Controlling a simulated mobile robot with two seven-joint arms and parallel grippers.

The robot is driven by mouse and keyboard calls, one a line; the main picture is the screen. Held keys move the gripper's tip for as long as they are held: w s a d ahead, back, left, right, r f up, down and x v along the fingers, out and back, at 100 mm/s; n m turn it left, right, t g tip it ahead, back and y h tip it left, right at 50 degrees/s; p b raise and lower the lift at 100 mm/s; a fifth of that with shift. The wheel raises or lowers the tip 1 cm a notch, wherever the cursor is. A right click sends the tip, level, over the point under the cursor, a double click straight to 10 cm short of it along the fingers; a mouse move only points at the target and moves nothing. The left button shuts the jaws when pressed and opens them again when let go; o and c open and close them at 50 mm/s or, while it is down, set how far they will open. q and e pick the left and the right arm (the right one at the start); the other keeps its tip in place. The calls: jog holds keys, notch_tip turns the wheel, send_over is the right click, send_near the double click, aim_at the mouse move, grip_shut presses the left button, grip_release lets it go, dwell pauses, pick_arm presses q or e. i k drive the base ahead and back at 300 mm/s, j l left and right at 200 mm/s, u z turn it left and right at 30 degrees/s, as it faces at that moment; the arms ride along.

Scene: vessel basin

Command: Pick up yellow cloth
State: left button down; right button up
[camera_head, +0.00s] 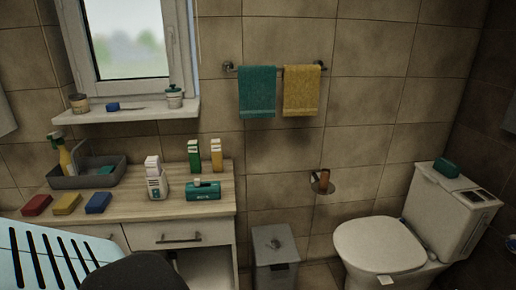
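A yellow towel (301,91) hangs over the wall rail, to the right of a teal towel (257,92). A small yellow folded item (67,204), a cloth or a sponge, lies flat on the wooden counter (205,207). Neither of my grippers is in view.
A grey tray (62,181) with a spray bottle stands behind the coloured items. A white bottle (156,181), a teal box (203,190) and green and yellow cartons stand at right. A bin (275,257) and toilet (380,247) occupy the floor.

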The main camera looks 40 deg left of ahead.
aim_at(69, 202)
jog(key=u, duration=2.75)
jog(key=z, duration=1.1)
jog(key=i+j+u, duration=0.15)
jog(key=i+j, duration=0.75)
jog(key=j, duration=0.15)
